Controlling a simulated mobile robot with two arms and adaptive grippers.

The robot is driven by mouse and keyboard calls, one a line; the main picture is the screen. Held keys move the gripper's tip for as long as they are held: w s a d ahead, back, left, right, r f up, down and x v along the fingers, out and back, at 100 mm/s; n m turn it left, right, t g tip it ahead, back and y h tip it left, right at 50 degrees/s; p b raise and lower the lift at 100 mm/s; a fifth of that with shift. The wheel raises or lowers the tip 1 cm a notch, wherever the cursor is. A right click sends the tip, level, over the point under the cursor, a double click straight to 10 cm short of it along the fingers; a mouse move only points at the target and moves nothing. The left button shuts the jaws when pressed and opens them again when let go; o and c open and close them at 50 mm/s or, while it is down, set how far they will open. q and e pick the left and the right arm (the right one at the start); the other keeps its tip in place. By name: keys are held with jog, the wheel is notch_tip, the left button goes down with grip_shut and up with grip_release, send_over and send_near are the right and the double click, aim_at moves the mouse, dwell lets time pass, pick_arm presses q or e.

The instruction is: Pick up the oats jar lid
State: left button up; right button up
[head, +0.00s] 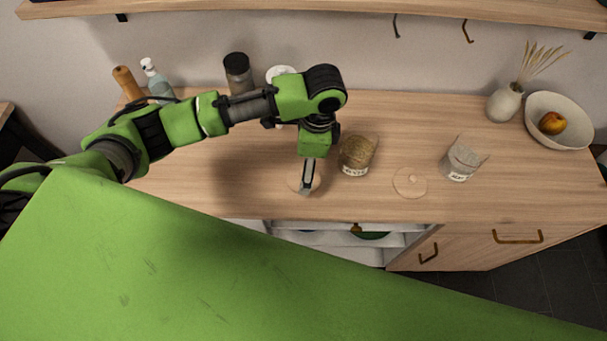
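A glass jar with brownish contents and a small label (357,156) stands open on the wooden counter; it looks like the oats jar, but the label is hard to read. A pale round lid (316,183) lies flat on the counter to its left, partly hidden by my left gripper (306,187). The gripper points down over this lid, at or very close to it. I see its fingers nearly edge-on, so its opening and any contact are unclear. My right gripper is out of view.
A second labelled jar (461,161) stands to the right, with another round lid (410,182) lying beside it. A dark-lidded jar (238,74), soap bottle (157,82), vase (504,104) and fruit bowl (562,120) stand at the back. Shelves open below the front edge.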

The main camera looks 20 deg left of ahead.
pick_arm(q)
jog(key=shift+f, duration=0.5)
jog(key=f, duration=0.1)
jog(key=f+p, duration=0.1)
jog(key=f, duration=0.1)
jog(key=f+p, duration=0.1)
jog(key=shift+w+a+f, duration=0.3)
jog(key=shift+a+f, duration=0.05)
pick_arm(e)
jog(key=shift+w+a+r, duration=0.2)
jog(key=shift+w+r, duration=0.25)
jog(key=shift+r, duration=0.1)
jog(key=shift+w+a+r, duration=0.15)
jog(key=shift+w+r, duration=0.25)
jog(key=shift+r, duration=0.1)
pick_arm(q)
jog(key=c, duration=1.2)
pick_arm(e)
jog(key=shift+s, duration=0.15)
